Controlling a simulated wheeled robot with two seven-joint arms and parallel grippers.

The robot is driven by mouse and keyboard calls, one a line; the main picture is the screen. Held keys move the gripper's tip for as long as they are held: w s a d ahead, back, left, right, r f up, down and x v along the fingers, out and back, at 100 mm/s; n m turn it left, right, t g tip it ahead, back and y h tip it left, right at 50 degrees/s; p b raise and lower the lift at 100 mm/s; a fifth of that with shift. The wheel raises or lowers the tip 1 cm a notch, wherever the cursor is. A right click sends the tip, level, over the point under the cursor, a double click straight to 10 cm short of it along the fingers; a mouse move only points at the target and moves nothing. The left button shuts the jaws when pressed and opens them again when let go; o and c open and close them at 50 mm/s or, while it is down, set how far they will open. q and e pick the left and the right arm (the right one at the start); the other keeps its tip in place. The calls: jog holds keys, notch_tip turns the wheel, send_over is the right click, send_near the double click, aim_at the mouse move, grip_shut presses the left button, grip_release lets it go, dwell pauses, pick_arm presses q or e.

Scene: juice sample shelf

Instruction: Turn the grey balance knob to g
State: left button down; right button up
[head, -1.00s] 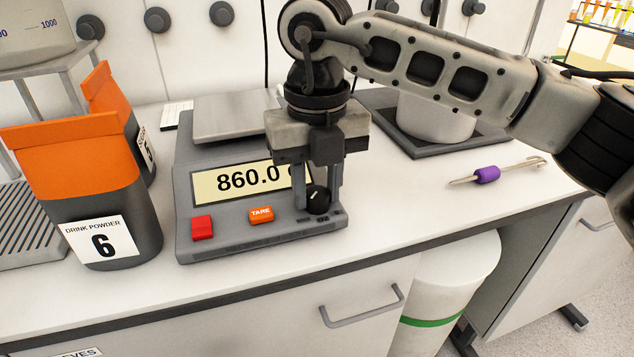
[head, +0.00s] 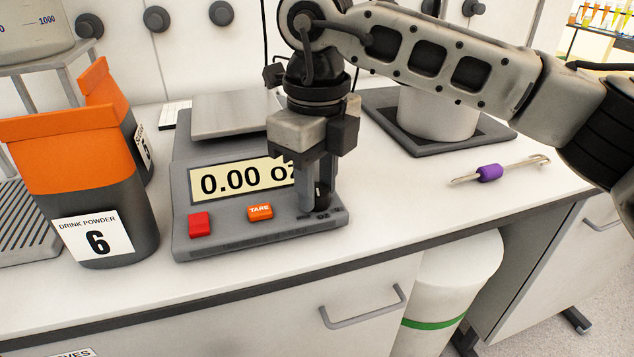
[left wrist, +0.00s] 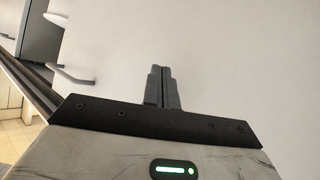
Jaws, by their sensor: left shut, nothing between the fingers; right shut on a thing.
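The balance (head: 181,228) is a grey box on the worktop with a bare metal pan (head: 230,117) on top. My left gripper (left wrist: 163,88) shows only in the left wrist view, shut and empty, against a plain pale surface.
Orange-topped drink powder bags, one marked 6 (head: 107,232), stand left of the balance. A white round vessel (head: 437,117) on a dark base stands behind right. A purple-gripped tool (head: 489,173) lies on the clear right of the worktop.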

aim_at(317, 189)
jog(key=n, duration=0.5)
jog(key=shift+n, duration=0.3)
pick_arm(q)
jog(key=shift+s+f, duration=0.1)
jog(key=shift+f, duration=0.05)
pick_arm(e)
jog(key=n, duration=0.5)
jog(key=shift+r+n, duration=0.1)
jog(key=shift+n, duration=0.3)
jog(key=o, duration=1)
jog(key=shift+c, duration=0.2)
pick_arm(q)
jog(key=shift+r+p, duration=0.4)
jog(key=shift+p, duration=0.55)
pick_arm(e)
notch_tip(317, 189, up, 16)
jog(key=shift+s, duration=0.1)
